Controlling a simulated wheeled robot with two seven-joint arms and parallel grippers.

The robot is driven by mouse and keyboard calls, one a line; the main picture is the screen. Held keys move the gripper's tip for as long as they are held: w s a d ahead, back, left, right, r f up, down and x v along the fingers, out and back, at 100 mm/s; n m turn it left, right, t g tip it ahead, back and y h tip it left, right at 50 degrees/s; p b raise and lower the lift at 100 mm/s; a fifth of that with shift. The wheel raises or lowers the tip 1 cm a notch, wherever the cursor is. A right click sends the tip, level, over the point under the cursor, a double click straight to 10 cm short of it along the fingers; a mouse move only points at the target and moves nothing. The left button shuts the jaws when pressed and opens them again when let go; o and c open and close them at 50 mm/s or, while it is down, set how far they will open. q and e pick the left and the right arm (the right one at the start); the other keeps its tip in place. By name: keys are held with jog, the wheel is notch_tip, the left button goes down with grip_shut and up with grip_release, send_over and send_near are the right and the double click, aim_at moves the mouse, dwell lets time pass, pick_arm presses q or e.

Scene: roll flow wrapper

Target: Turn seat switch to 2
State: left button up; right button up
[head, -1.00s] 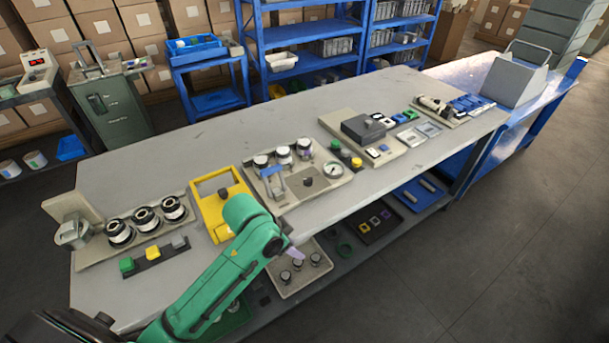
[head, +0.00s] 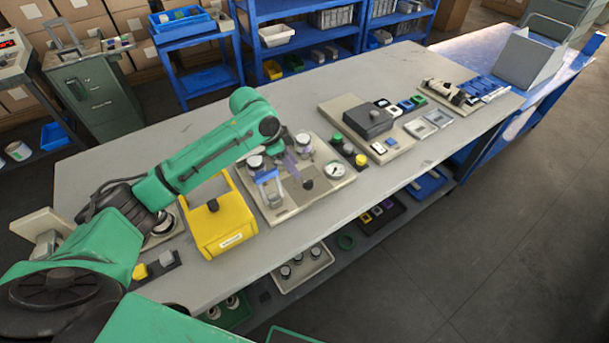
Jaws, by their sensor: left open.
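The beige panel (head: 285,211) lies on the grey bench and carries dark-topped round parts, a blue-handled lever (head: 268,178), a small dark square knob (head: 307,184) and a round white gauge (head: 335,170). No label or number is readable, so I cannot tell for sure which part is the seat switch; the dark knob looks most like one. My left gripper (head: 288,163) is over the back middle of this panel, open, its pale purple fingers between the lever and the round part at right. Contact cannot be told. My right gripper is out of view.
A yellow box frame (head: 225,226) stands just left of the panel, below my left arm. Green, black and yellow buttons (head: 348,148) sit to its right, then a dark grey box (head: 367,123). The bench's back strip is clear. My arm hides much of the left end.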

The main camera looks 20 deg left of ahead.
pick_arm(q)
send_over(306, 181)
jog(key=s+a, duration=0.2)
jog(key=f, duration=0.5)
jog(key=shift+w+d, duration=0.2)
jog(key=x, duration=0.3)
jog(key=shift+w+a+f, duration=0.15)
jog(key=shift+w+f, duration=0.1)
jog(key=shift+w, duration=0.15)
jog(key=shift+f, duration=0.25)
jog(key=shift+s+d+r, duration=0.1)
jog(key=shift+s+d, duration=0.1)
jog(key=shift+d, duration=0.1)
jog(key=shift+w+a, duration=0.1)
grip_shut()
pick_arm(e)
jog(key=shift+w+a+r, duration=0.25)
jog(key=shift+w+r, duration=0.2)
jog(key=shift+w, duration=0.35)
